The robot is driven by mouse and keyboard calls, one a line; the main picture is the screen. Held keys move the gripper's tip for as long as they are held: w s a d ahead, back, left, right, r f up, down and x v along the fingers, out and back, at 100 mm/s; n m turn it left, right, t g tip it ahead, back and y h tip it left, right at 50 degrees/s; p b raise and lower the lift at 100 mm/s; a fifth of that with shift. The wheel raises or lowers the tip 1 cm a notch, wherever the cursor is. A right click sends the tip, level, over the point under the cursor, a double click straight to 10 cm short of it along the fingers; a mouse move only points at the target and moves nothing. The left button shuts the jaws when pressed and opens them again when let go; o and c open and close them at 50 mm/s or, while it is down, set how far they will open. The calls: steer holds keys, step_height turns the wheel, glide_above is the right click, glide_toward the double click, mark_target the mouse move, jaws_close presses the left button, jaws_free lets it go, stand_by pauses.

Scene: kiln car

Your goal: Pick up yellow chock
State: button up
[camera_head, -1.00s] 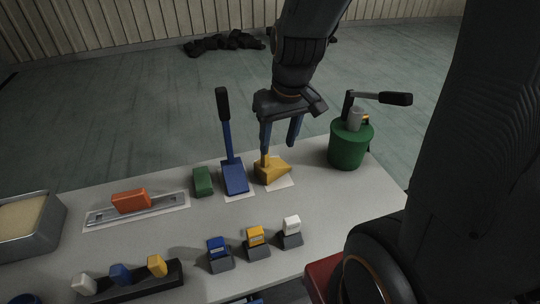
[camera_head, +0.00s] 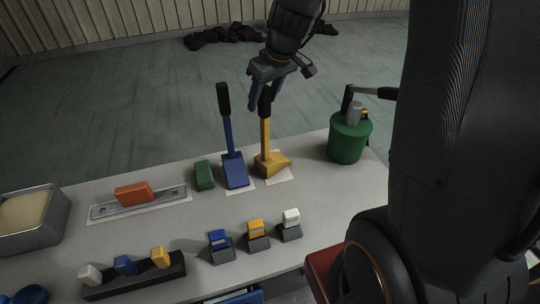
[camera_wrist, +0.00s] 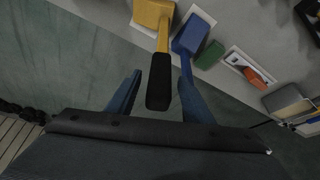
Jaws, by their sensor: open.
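The yellow chock (camera_head: 270,164) is a wedge with an upright yellow handle and a black grip, standing on a white pad near the table's back edge. My gripper (camera_head: 263,106) is open, high at the black grip of the handle. In the wrist view, the black grip (camera_wrist: 159,82) lies between my two blue fingers (camera_wrist: 157,92) and the jaws are apart. The yellow wedge (camera_wrist: 153,13) shows at the top there. A blue chock (camera_head: 235,170) of like shape stands just left of the yellow one, its handle upright; it also shows in the wrist view (camera_wrist: 191,33).
A green block (camera_head: 204,174) lies left of the blue chock. A green can (camera_head: 347,139) with a lever stands to the right. An orange block (camera_head: 134,193) sits on a rail. Small blocks on stands (camera_head: 256,237) line the front. A sand tray (camera_head: 57,224) is far left.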

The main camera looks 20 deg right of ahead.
mark_target(261, 108)
steer(key=shift+p+x, duration=0.4)
steer(key=shift+x, duration=1.8)
steer(key=shift+s+d, duration=0.15)
steer(key=shift+s, duration=0.05)
steer(key=shift+c, duration=0.2)
jaws_close()
steer(key=shift+w+r, duration=0.15)
